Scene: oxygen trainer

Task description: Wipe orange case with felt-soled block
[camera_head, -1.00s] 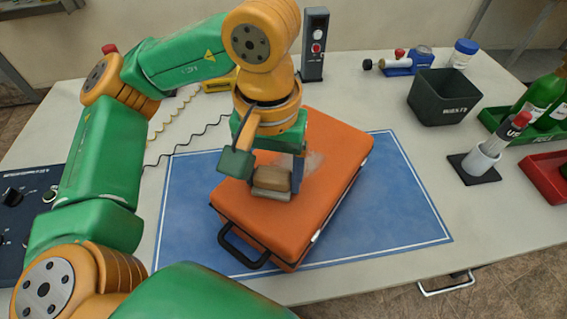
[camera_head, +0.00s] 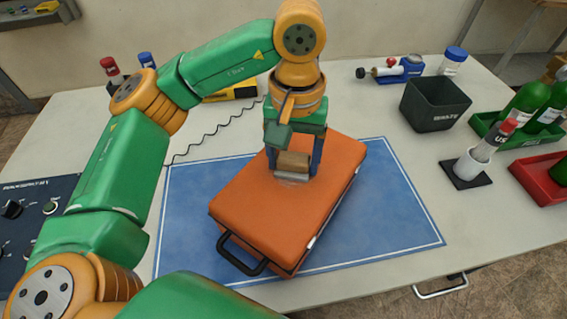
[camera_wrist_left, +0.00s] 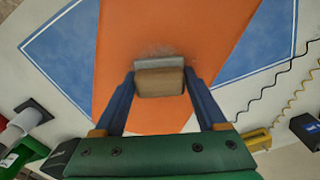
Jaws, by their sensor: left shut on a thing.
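The orange case (camera_head: 265,215) lies flat on a blue mat with its black handle towards the near left. My left gripper (camera_head: 294,168) is over the far part of the lid, shut on the felt-soled block (camera_head: 293,160). The block has a tan-brown body and a grey sole, which sits at the lid; I cannot tell for certain that it touches. In the left wrist view, the block (camera_wrist_left: 160,83) is between the two blue fingers. A faint pale smudge shows on the orange lid (camera_wrist_left: 125,35) beside the sole. My right gripper is out of view.
The blue mat (camera_head: 400,225) has bare room to the right of the case. A dark waste bin (camera_head: 433,108), a white cup holder (camera_head: 467,168), and green and red bottle trays stand to the right. A dark control panel (camera_head: 35,215) is at the left.

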